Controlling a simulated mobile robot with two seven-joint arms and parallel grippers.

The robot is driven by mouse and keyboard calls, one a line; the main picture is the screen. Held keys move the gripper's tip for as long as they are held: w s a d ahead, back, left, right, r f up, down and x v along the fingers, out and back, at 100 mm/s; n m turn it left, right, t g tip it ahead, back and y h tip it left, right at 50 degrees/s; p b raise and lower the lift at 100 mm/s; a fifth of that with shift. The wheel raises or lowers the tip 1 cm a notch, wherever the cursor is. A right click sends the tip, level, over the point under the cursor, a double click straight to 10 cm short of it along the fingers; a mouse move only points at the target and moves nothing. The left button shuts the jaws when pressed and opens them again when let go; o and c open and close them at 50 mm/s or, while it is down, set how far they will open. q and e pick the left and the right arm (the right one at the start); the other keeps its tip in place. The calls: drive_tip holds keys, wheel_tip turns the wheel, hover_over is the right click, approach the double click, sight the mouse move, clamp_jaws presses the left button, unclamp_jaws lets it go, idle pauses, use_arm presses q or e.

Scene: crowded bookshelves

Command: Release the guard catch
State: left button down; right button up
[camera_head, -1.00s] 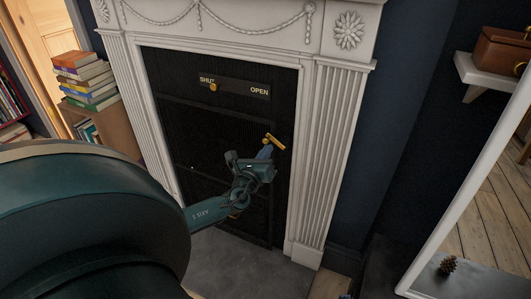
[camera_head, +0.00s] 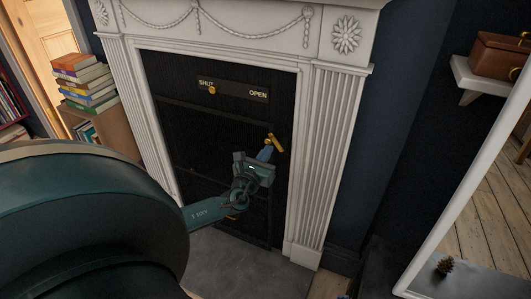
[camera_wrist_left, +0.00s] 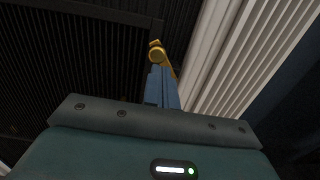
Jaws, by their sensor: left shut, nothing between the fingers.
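The guard catch appears as a brass lever (camera_head: 275,142) at the right side of the dark fireplace guard (camera_head: 215,135). It lies slanted, down to the right. My left gripper (camera_head: 266,152) is shut and empty, with its blue fingertips right at the lever. In the left wrist view the brass lever (camera_wrist_left: 157,52) shows just beyond the shut blue fingers (camera_wrist_left: 160,82), which hide part of it. I cannot tell whether they touch. A label plate (camera_head: 234,90) reads SHUT and OPEN, with a brass knob (camera_head: 212,90) under SHUT. My right gripper is not in view.
The white fluted surround (camera_head: 330,160) stands close to the right of the lever. A grey hearth (camera_head: 240,265) lies below. A book stack (camera_head: 84,80) stands at left; a wall shelf (camera_head: 485,80) with a brown case (camera_head: 498,54) and a mirror (camera_head: 480,215) are at right.

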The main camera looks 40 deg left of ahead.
use_arm(q)
drive_tip(key=shift+d+r+m+p, duration=0.15)
drive_tip(key=shift+r+m+p, duration=0.15)
drive_tip(key=shift+m, duration=0.7)
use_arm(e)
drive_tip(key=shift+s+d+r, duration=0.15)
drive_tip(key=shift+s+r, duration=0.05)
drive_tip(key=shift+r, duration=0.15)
use_arm(q)
drive_tip(key=shift+w+d+r+m+h+p, duration=0.1)
drive_tip(key=shift+d+m+h+p, duration=0.1)
drive_tip(key=shift+m, duration=0.45)
drive_tip(key=shift+w+d+r+m+h+p, duration=0.1)
drive_tip(key=shift+m+p, duration=0.05)
drive_tip(key=shift+m, duration=0.5)
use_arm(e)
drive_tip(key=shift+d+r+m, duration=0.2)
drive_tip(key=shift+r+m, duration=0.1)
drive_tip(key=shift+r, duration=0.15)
